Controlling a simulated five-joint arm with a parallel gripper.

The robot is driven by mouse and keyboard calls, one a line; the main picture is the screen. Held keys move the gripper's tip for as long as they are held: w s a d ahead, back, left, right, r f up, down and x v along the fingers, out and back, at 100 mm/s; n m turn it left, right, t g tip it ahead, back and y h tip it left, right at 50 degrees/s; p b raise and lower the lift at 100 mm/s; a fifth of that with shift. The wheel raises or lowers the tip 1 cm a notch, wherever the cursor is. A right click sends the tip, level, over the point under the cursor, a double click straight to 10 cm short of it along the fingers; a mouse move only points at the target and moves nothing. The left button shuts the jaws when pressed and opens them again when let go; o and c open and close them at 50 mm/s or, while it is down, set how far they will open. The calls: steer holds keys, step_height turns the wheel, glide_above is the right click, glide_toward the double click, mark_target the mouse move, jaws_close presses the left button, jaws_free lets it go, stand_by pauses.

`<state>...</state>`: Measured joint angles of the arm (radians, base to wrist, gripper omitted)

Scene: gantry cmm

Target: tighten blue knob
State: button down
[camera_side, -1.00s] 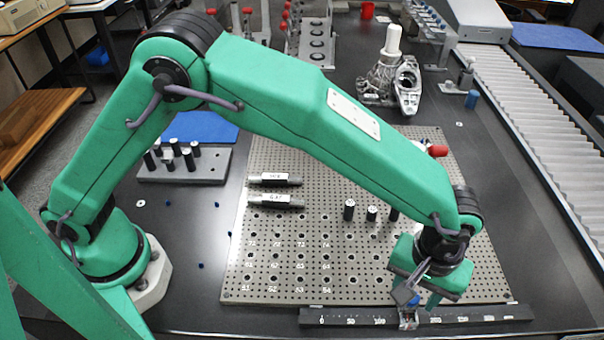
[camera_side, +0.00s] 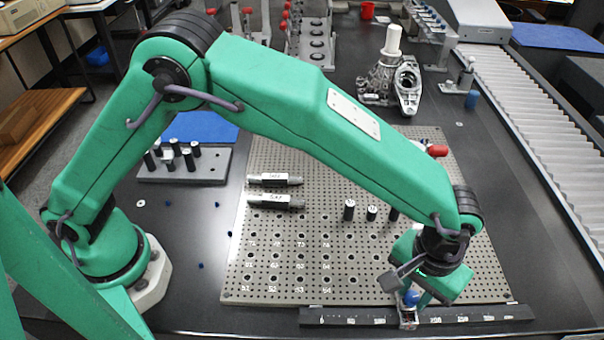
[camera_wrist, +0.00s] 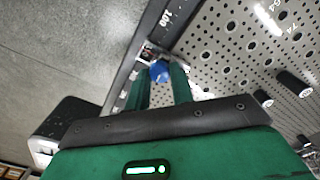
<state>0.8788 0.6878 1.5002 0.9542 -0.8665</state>
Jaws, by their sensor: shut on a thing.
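The blue knob (camera_side: 411,298) sits on a small metal fitting (camera_side: 408,318) at the black scale bar (camera_side: 470,315) along the front edge of the perforated plate. My gripper (camera_side: 418,294) points down over the knob, its green fingers either side of it. In the wrist view the knob (camera_wrist: 160,70) shows between the tips of my two green fingers (camera_wrist: 160,84), and the gripper is shut on it. The fingers partly cover the fitting.
The perforated plate (camera_side: 300,235) has several black pegs (camera_side: 349,210) behind my gripper and two labelled cylinders (camera_side: 275,201) at its left. A red-capped part (camera_side: 437,151) stands beyond my forearm. A roller conveyor (camera_side: 540,130) runs along the right.

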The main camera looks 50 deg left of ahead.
mark_target(413, 296)
steer(key=c, duration=1.2)
jaws_free()
steer(key=shift+r, duration=4)
